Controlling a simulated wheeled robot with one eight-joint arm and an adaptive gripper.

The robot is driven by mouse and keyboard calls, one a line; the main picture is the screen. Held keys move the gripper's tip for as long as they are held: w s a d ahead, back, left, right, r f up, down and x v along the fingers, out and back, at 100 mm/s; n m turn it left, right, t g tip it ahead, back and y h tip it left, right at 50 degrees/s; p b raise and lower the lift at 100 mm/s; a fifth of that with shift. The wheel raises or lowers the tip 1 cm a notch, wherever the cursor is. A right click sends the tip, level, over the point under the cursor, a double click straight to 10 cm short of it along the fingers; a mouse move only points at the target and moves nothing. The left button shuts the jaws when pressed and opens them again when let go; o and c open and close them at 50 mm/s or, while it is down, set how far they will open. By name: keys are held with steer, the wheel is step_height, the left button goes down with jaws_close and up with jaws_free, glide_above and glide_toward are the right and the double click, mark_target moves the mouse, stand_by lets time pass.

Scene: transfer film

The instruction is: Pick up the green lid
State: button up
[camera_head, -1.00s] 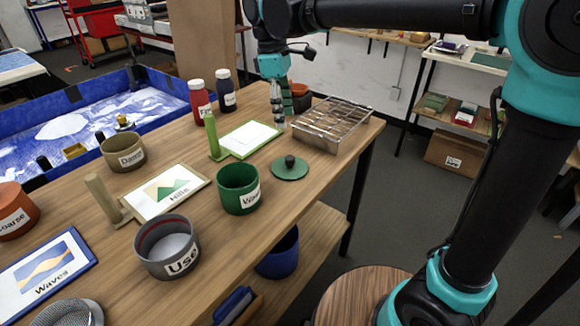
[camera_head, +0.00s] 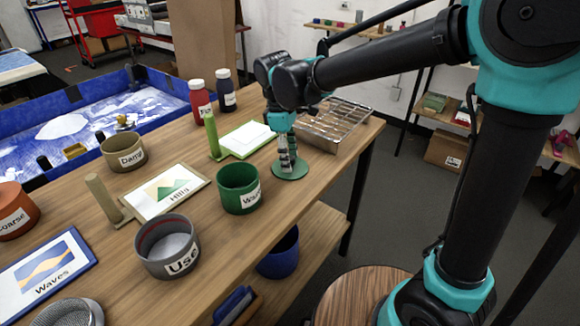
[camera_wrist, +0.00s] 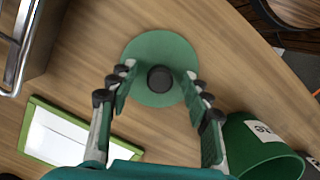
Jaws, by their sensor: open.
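The green lid (camera_head: 291,172) is a flat disc lying on the wooden table, beside the green pot (camera_head: 238,188). In the wrist view the green lid (camera_wrist: 160,52) shows whole, with a dark round knob (camera_wrist: 160,79) near its middle. My gripper (camera_head: 288,164) is over the lid, pointing down, and hides the knob in the head view. In the wrist view my open gripper (camera_wrist: 157,82) has one finger on each side of the knob, with gaps between. I cannot tell how high the fingertips are above the lid.
The green pot (camera_wrist: 262,148) stands close to the right finger in the wrist view. A metal rack (camera_head: 330,124) stands behind the lid near the table edge. A green-framed card (camera_head: 232,151) lies to the left. Bare table lies in front of the lid.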

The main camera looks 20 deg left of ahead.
steer(key=shift+f, duration=0.35)
steer(key=shift+c, duration=0.5)
steer(key=c, duration=0.9)
steer(key=shift+r, duration=0.1)
steer(key=shift+c, duration=0.2)
